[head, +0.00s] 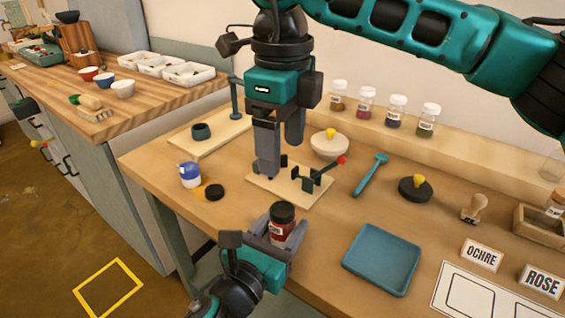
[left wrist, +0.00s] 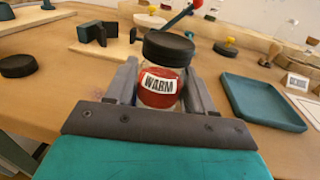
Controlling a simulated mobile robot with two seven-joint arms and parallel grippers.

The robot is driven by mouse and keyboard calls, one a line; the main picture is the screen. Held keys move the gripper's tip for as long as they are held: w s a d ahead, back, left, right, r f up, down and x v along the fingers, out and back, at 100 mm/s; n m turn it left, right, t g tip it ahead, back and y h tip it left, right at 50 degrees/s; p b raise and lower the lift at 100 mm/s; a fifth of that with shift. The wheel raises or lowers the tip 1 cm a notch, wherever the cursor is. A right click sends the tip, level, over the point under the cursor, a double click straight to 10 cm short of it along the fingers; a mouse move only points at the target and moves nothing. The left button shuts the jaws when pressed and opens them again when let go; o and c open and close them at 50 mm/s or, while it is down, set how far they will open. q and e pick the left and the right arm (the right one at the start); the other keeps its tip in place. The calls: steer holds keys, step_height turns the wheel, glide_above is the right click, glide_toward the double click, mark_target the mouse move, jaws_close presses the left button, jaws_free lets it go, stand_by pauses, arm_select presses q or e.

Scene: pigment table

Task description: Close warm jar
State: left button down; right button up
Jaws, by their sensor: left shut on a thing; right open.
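The warm jar (head: 281,229) is a clear jar with red contents, and its label reads WARM in the left wrist view (left wrist: 158,88). A black lid (head: 283,211) sits level on top of it, also seen in the left wrist view (left wrist: 168,48); how tightly it is fastened I cannot tell. My left gripper (head: 275,238) is shut on the jar's sides and holds it upright by the table's front edge. My right gripper (head: 281,148) is open and empty, pointing down above the wooden board, behind the jar and apart from it.
A wooden board (head: 262,187) with dark clamp blocks and a red-knobbed lever lies behind the jar. A blue-and-white jar (head: 190,174) and a loose black lid (head: 214,192) are to the left. A teal tray (head: 381,259) lies to the right. Several pigment jars stand on the back shelf.

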steer(key=shift+r, duration=0.3)
arm_select(q)
steer(key=shift+c, duration=1.6)
jaws_free()
steer(key=b+v, duration=0.1)
steer(key=v, duration=1.2)
arm_select(e)
steer(key=shift+f, duration=0.75)
arm_select(q)
steer(key=shift+w, duration=0.1)
